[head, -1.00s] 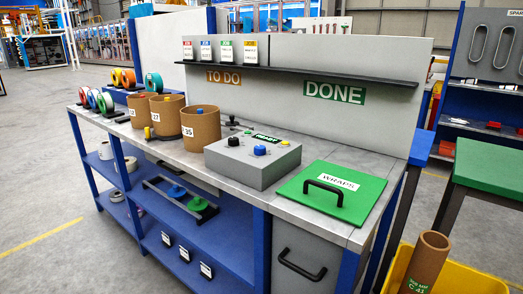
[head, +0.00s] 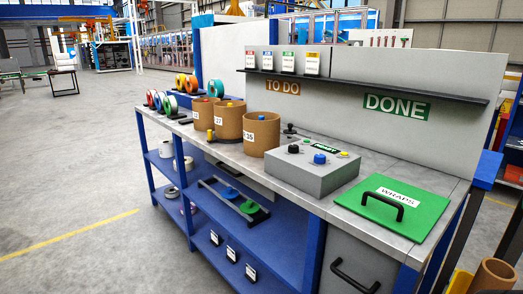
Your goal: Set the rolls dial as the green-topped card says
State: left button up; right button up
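Several small cards stand on the black shelf. The green-topped card (head: 288,62) is between a blue-topped card (head: 267,61) and a yellow-topped card (head: 312,64); its writing is too small to read. A grey control box (head: 305,178) sits on the bench. It has a blue knob (head: 319,158), a black knob (head: 293,149), a small yellow part (head: 343,154) and a dark display with green lettering (head: 325,147). I cannot tell which of these is the rolls dial, or its setting. Neither of my grippers is in view.
Brown tubs (head: 261,134) with number labels stand left of the box, with coloured tape rolls (head: 186,84) beyond. A green WRAPS lid (head: 372,213) with a black handle lies to its right. Open floor (head: 75,170) lies left of the bench.

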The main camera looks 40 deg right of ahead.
aim_at(319, 159)
jog(key=u, duration=0.05)
jog(key=i, duration=0.9)
jog(key=z, duration=0.3)
